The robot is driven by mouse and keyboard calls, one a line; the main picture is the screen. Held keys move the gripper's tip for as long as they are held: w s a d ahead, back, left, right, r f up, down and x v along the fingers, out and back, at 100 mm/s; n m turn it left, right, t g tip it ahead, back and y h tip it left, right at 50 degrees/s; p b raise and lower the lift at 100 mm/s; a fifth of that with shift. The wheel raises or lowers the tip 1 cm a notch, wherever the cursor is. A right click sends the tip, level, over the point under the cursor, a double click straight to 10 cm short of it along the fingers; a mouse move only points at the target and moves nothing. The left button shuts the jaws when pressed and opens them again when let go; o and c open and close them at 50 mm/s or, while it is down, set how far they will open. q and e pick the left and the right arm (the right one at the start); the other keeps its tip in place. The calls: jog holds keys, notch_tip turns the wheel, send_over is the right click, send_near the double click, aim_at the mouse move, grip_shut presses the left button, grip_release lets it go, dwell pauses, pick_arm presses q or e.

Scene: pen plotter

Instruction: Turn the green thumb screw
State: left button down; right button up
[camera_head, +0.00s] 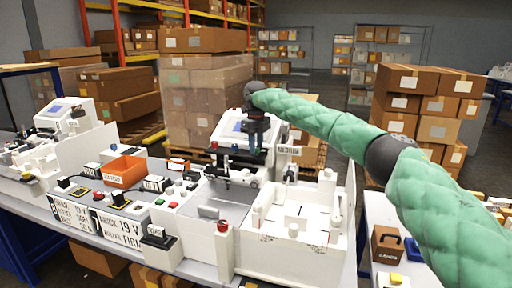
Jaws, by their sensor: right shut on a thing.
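The pen plotter (290,257) is a white machine on the table at centre, with a screen housing behind it. My right arm comes in from the right in a green quilted sleeve. My right gripper (253,149) is dark, points down and is shut at the plotter's pen carriage. Its fingers hide what they hold, at the place of a thumb screw; I cannot make out any green there. My left gripper is not in view.
Left of the plotter are an orange bin (122,171), labelled black boxes and small coloured buttons. A red-topped post (223,250) stands at the plotter's front left. Another white machine (75,132) stands farther left. Cardboard boxes stand behind and at right.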

jog(key=shift+r, duration=0.1)
jog(key=o, duration=1)
notch_tip(320, 180, up, 7)
jog(key=shift+r+b, duration=0.1)
jog(key=shift+b, duration=0.85)
jog(key=shift+r, duration=0.2)
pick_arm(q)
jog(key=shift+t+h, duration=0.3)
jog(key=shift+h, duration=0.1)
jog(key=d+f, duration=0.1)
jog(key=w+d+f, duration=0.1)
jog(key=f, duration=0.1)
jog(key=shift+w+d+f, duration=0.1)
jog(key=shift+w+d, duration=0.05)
